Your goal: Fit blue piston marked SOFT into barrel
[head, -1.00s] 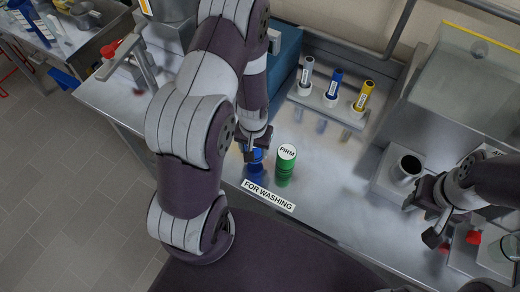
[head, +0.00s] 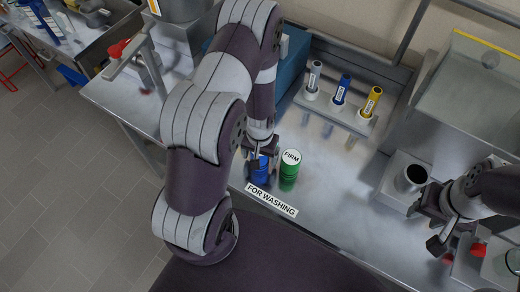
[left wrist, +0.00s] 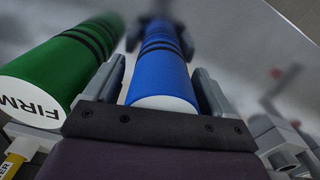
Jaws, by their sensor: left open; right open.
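The blue piston (head: 261,179) stands on the steel bench behind the label FOR WASHING, partly hidden by my left gripper (head: 261,163). In the left wrist view the blue piston (left wrist: 163,68) lies between the two open fingers; I cannot tell if they touch it. Its SOFT marking is not visible. A green piston (head: 290,172) marked FIRM stands just right of it, close outside one finger. The barrel (head: 411,179), a cup with a pale rim and dark opening, sits upright on a grey block at the right. My right gripper (head: 432,228) is open and empty in front of it.
A rack (head: 335,110) with grey, blue and yellow tubes stands at the back. The label FOR WASHING (head: 271,200) lies near the front edge. A clear-walled box (head: 470,85) stands at the back right. The bench between the green piston and the barrel is clear.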

